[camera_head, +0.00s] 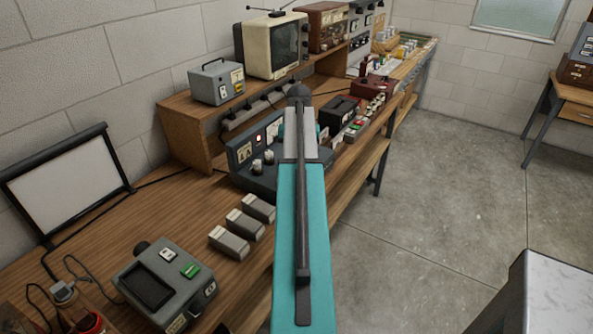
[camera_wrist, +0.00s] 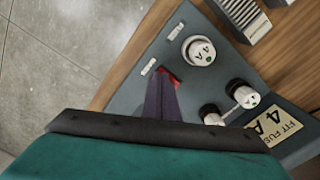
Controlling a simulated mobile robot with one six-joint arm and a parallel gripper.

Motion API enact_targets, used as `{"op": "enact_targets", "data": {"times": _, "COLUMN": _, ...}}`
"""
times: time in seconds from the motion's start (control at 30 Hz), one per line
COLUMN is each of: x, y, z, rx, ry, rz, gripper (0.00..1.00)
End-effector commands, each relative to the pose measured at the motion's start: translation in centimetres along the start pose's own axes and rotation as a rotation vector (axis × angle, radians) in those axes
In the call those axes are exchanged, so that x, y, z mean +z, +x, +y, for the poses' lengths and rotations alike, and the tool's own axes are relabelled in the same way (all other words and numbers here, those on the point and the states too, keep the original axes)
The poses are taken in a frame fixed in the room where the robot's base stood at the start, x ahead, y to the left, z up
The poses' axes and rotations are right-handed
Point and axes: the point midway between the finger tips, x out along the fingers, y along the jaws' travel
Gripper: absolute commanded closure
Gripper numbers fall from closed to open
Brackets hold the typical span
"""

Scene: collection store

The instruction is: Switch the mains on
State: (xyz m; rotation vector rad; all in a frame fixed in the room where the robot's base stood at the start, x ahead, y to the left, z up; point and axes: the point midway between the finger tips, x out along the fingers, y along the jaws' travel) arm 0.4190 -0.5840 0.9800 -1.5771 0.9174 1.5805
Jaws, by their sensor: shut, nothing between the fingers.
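A grey bench unit (camera_head: 243,158) stands on the wooden bench, partly hidden behind my arm in the head view.
A cream label reading FIT FUSE 4 A (camera_wrist: 275,127) is on the panel. Grey blocks (camera_head: 243,225) lie in front of the unit, and a grey meter (camera_head: 165,284) stands nearer. A shelf (camera_head: 196,137) with a television (camera_head: 272,46) is behind.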

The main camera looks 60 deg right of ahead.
Motion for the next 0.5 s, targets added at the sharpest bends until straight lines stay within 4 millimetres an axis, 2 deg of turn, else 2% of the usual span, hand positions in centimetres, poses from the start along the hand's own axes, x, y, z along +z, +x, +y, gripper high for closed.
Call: {"op": "enact_targets", "data": {"times": 0.5, "x": -0.1, "y": -3.1, "z": 0.0, "rx": 0.0, "ry": 0.0, "rz": 0.002, "gripper": 1.0}}
